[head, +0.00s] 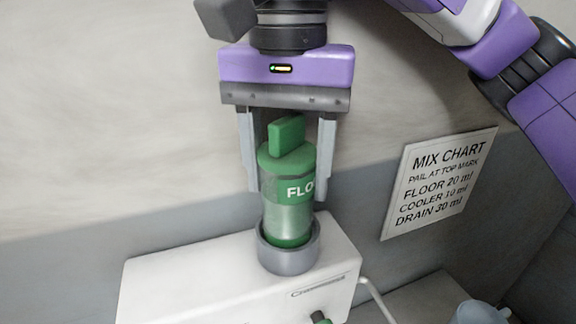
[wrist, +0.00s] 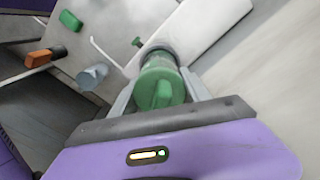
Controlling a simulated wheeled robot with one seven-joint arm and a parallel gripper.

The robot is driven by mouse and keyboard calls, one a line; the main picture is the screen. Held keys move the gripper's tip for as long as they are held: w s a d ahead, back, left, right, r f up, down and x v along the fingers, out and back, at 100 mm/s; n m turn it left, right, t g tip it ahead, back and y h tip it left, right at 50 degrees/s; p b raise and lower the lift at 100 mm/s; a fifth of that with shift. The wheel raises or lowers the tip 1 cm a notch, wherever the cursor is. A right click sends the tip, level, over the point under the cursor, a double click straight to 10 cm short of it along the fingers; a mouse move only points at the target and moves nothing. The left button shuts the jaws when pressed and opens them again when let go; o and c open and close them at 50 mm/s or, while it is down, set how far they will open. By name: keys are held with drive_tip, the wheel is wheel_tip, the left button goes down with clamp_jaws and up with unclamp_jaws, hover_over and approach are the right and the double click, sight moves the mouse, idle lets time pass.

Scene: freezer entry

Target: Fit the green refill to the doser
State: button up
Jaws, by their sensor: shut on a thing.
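The green refill (head: 288,205), a clear bottle with a green cap and a label starting "FLO", stands upright with its lower end inside the grey collar (head: 289,256) on top of the white doser (head: 180,278). My gripper (head: 284,185) points down from above and is shut on the refill, one finger on each side. In the wrist view the refill's green cap (wrist: 160,88) lies between the fingers, above the collar. How deep the refill sits and whether it is locked cannot be told.
A mix chart (head: 440,182) hangs on the wall at right. A translucent pail or cup (head: 480,314) stands lower right. The wrist view also shows a green item (wrist: 70,20) and an orange-handled tool (wrist: 38,58) on the surface. A pale tube (head: 377,300) runs from the doser's right side.

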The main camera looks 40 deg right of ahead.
sight(288, 118)
drive_tip(key=shift+f+b, duration=0.35)
drive_tip(key=shift+f, duration=0.35)
drive_tip(key=o, duration=1.6)
drive_tip(key=shift+r+b, duration=0.35)
drive_tip(key=shift+r, duration=3.6)
